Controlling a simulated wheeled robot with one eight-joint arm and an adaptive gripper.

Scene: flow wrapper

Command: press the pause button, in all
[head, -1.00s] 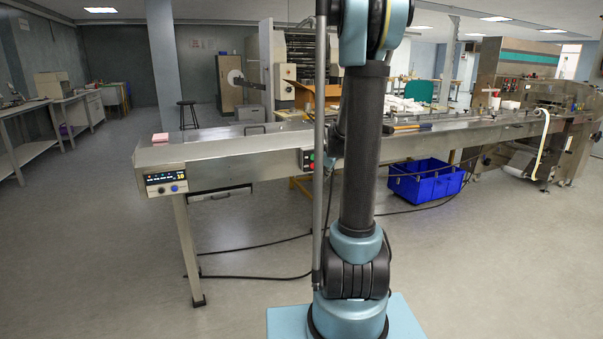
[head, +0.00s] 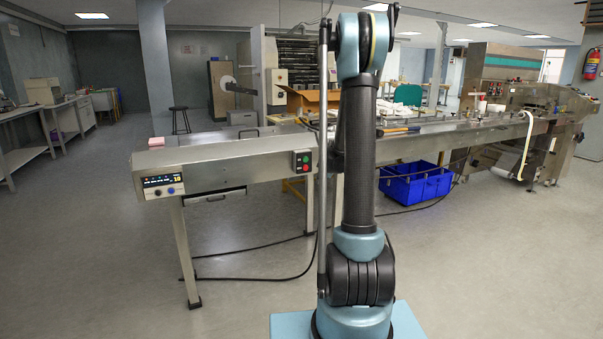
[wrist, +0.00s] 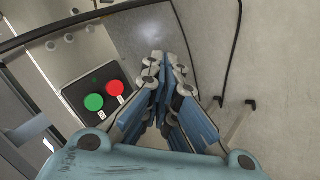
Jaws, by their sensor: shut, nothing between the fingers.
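A dark button box with a green button (wrist: 94,102) and a red button (wrist: 115,87) shows in the wrist view, left of my gripper. Small white labels sit beside both buttons; I cannot read them. The same box (head: 302,162) is on the front of the steel conveyor (head: 240,152) in the head view. A control panel (head: 163,186) with small lights and two knobs is at the conveyor's left end. Which control is the pause button is not readable. My gripper (wrist: 164,58) is shut and empty, apart from the buttons; it is hidden in the head view.
A blue crate (head: 414,185) stands on the floor under the long conveyor at right. A black cable (head: 260,275) runs across the floor. A stool (head: 180,119) and side benches stand behind at left.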

